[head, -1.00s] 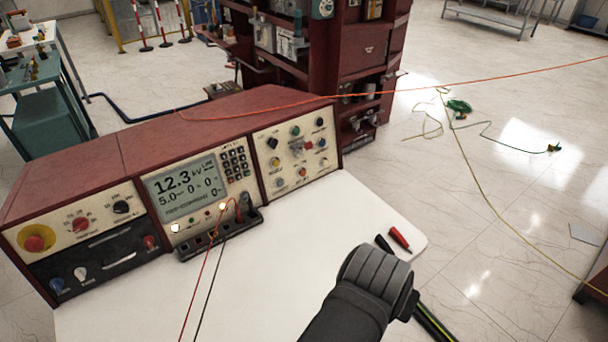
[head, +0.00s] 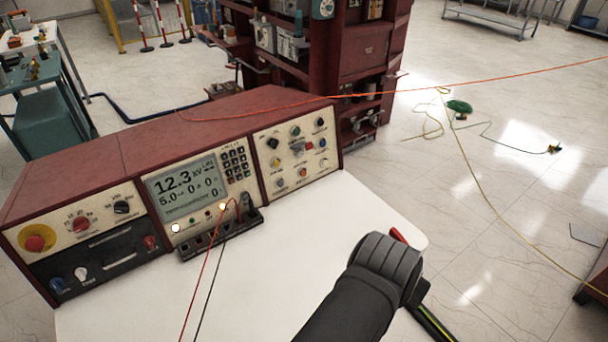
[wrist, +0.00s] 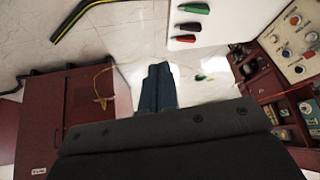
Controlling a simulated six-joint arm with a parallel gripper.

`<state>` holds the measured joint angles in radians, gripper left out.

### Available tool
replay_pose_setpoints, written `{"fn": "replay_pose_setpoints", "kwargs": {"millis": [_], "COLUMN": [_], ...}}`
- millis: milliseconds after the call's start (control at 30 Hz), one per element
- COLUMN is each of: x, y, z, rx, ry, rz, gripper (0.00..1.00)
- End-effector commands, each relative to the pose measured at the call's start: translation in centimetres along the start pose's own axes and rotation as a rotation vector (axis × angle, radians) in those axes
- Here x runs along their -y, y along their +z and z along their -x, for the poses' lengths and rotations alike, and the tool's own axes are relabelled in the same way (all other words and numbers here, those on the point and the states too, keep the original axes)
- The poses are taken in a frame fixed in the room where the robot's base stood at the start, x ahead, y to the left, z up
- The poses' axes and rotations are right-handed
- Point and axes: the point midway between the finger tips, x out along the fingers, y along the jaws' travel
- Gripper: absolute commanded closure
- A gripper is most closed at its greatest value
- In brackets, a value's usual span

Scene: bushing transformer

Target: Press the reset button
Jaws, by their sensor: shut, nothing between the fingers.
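The red instrument console stands on the white table, with a cream button panel (head: 297,152) at its right end. The panel carries several small coloured buttons and knobs, including a green one (head: 295,130) and a yellow one (head: 275,161). Their labels are too small to read, so I cannot tell which is the reset button. The panel also shows at the upper right of the wrist view (wrist: 293,42). My gripper (wrist: 157,88) is shut and empty in the wrist view. In the head view my wrist hides the fingers; it is over the table's right side, apart from the panel.
A lit display (head: 186,187) reads 12.3 kV. Thin red and black leads run from sockets below it across the table. A red probe (head: 399,236) lies partly hidden behind my wrist. A red equipment rack (head: 365,60) stands behind. The table's middle is clear.

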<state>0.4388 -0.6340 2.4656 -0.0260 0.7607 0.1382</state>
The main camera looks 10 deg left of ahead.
Motion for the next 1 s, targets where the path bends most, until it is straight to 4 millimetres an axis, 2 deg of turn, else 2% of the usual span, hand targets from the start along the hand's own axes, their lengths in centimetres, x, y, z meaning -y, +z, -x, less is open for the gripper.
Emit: {"fn": "replay_pose_setpoints", "kwargs": {"millis": [300, 467, 700, 1000], "x": [-1.0, -0.2, 3.9, 10.2], "y": [-8.9, -12.6, -16.3, -19.1], "z": [-2.5, -4.1, -7.4, -12.1], "rx": [-0.191, -0.255, -0.283, -0.302], "ry": [0.001, -0.047, -0.149, -0.265], "rz": [-0.35, -0.444, -0.454, -0.444], "gripper": [1.0, 1.0, 1.0, 1.0]}}
